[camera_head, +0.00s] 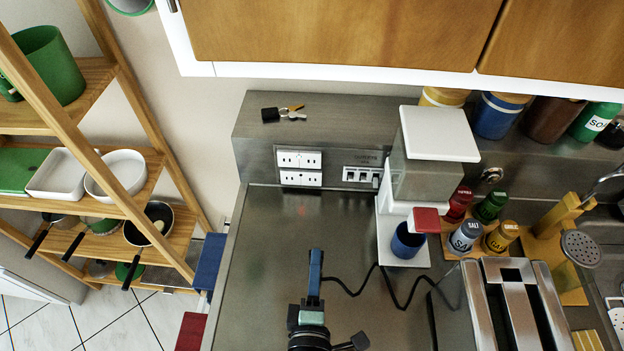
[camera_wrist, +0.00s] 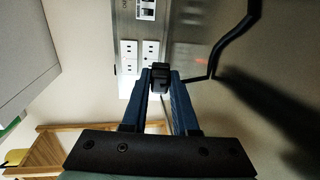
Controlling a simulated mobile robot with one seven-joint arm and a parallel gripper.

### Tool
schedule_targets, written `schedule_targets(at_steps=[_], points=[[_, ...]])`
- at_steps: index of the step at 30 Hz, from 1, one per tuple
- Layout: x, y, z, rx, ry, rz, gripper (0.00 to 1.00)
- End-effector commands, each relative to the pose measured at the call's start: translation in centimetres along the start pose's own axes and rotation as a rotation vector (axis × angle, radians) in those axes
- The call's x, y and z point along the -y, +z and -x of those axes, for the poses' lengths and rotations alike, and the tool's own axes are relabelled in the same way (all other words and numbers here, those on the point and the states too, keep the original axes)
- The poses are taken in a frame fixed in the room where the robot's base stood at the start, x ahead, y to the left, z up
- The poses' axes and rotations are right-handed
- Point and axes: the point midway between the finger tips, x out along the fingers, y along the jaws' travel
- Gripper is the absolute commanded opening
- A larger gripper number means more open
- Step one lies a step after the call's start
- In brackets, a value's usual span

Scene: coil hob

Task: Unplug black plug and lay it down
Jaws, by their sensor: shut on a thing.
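My gripper (camera_head: 316,256) reaches over the steel counter, in front of the wall sockets. In the wrist view its two blue fingers (camera_wrist: 160,86) are shut on the black plug (camera_wrist: 161,75). A black cord (camera_head: 396,299) runs from the gripper across the counter to the right, toward the toaster (camera_head: 515,300). The white double socket (camera_head: 300,168) is in the steel panel behind; both outlets look empty in the head view, with a gap between them and my fingertips. The plug itself is hidden by my fingers in the head view, and I cannot tell its height above the counter.
A coffee machine (camera_head: 441,135) with a blue cup (camera_head: 407,241) stands right of the sockets. Spice jars (camera_head: 466,236) stand beyond it. A wooden shelf (camera_head: 120,70) is at the left. Counter around my gripper is mostly clear.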

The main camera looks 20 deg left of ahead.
Motion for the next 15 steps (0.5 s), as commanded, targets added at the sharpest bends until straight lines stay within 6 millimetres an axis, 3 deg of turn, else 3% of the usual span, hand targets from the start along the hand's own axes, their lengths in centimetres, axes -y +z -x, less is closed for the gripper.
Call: schedule_targets(at_steps=[15], points=[[-0.75,-0.05,0.10,-0.001,-0.064,0.001,0.00]])
